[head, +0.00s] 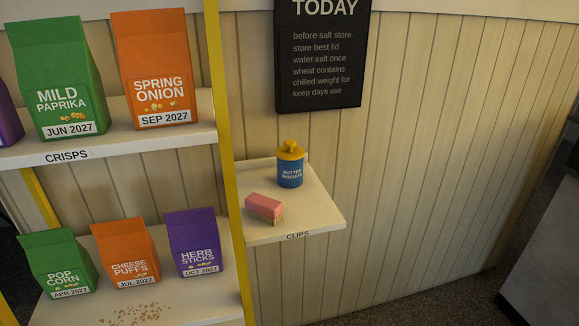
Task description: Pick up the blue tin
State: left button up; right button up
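The blue tin (290,172) stands upright on a small white wall shelf (318,212) marked CLIPS. It has a yellow lid with a knob and white lettering that reads roughly "Butter Biscuits". Nothing covers it in the head view. Neither of my grippers is in view.
A pink block-like item with a tan lower part (264,207) lies in front of the tin, to its left. A yellow post (226,150) stands left of the small shelf. Crisp bags fill shelves further left, with crumbs (135,315) on the lower one. A dark sign (320,55) hangs above.

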aim_at(291, 172)
jog(key=l+u, duration=0.3)
jog(key=l, duration=0.45)
jog(key=i+l+u, duration=0.2)
jog(key=l, duration=0.15)
jog(key=l+u, duration=0.15)
jog(key=l, duration=0.2)
jog(key=i+l+u, duration=0.5)
jog(key=i+l, duration=0.1)
jog(key=i, duration=0.1)
